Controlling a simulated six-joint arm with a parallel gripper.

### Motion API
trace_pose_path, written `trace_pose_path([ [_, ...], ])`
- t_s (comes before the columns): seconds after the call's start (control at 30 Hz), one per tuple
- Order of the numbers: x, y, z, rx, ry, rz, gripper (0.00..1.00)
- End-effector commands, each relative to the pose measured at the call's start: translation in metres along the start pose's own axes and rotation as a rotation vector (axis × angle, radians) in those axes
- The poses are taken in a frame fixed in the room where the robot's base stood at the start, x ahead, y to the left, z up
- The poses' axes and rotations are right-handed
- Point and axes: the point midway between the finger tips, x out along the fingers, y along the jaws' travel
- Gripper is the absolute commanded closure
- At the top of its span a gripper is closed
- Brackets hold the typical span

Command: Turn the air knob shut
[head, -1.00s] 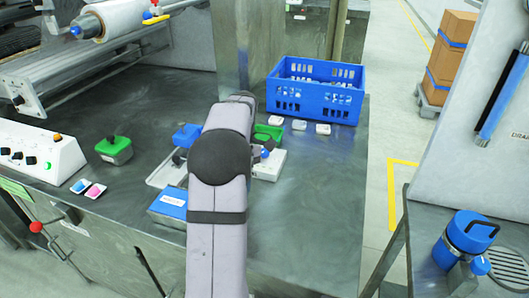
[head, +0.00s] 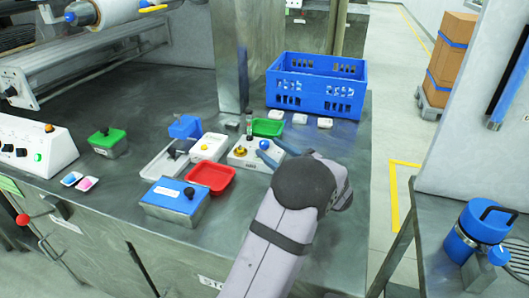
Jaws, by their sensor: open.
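A small white block (head: 240,158) stands in the middle of the bench, with an upright clear tube (head: 249,124) at its back. A round blue knob (head: 264,144) and a small orange-brown part sit on the block. The blue knob looks like the air knob, but I cannot read its label. My gripper (head: 270,151) is open at the block's right end, its fingers close around or just beside the blue knob. I cannot tell whether they touch it. My wrist hides the bench to the right of the block.
A red tray (head: 211,178) and a blue-lidded box (head: 174,200) stand in front of the block. A green tray (head: 268,127) is behind it, with a blue crate (head: 317,88) farther back. A green-lidded tub (head: 108,141) and a white control panel (head: 35,146) are at left.

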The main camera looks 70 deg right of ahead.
Motion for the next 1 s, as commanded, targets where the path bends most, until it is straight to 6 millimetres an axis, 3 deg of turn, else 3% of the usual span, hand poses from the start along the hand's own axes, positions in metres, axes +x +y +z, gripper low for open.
trace_pose_path([
  [0.2, -0.016, -0.005, -0.017, 0.181, -0.013, -0.075, 0.55],
  [0.43, -0.013, -0.006, -0.017, 0.192, -0.014, -0.078, 0.55],
  [1.0, 0.050, -0.011, -0.016, 0.189, -0.014, -0.076, 0.55],
])
